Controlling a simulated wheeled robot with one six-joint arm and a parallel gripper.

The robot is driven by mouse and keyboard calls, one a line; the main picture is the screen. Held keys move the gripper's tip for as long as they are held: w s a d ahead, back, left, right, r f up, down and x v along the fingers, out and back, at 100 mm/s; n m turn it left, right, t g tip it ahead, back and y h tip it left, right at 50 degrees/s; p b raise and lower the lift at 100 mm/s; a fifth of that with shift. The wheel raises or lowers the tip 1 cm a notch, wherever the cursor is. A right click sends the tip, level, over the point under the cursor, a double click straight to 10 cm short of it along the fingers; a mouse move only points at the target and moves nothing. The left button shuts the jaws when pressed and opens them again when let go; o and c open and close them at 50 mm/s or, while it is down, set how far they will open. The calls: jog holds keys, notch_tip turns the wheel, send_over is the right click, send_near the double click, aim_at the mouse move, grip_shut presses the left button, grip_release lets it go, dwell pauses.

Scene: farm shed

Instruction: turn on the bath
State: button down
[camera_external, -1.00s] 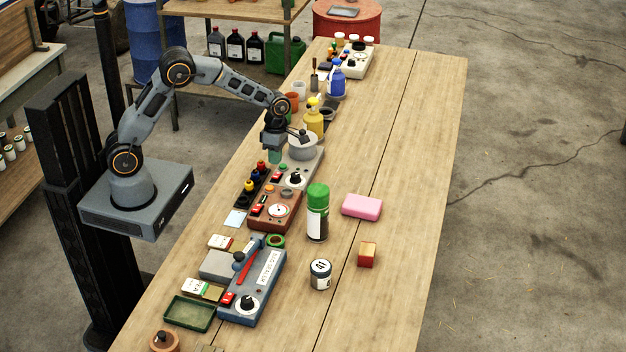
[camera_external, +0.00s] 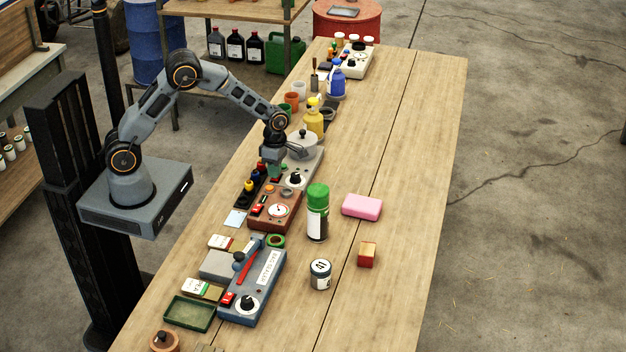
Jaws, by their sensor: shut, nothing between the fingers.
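The likely bath is a grey unit (camera_external: 309,170) on the long bench, with a round lidded metal pot (camera_external: 302,148) on its far end. A black knob (camera_external: 295,180) on a white dial sits on its near end, with a small red switch beside it to the left. My gripper (camera_external: 274,171) points down over the unit's left side, close to the switch and left of the knob. It is shut and empty. I cannot tell whether the fingertips touch the unit. The switch's position is too small to read.
A brown meter box (camera_external: 275,211) and a black rack with coloured caps stand close by. A green-capped spray can (camera_external: 317,213) and a yellow bottle (camera_external: 314,118) stand upright nearby. A blue unit (camera_external: 252,288) lies nearer. The bench's right side is mostly clear.

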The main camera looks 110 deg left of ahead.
jog(key=shift+s+d+f, duration=0.2)
jog(key=shift+f, duration=0.25)
jog(key=shift+a, duration=0.1)
jog(key=shift+a+r, duration=0.1)
jog(key=shift+a, duration=0.75)
jog(key=shift+d, duration=0.1)
jog(key=shift+r+p, duration=0.25)
jog(key=shift+p, duration=0.2)
notch_tip(320, 180, up, 14)
jog(key=a, duration=0.3)
jog(key=shift+w+p, duration=0.15)
jog(key=shift+p, duration=0.2)
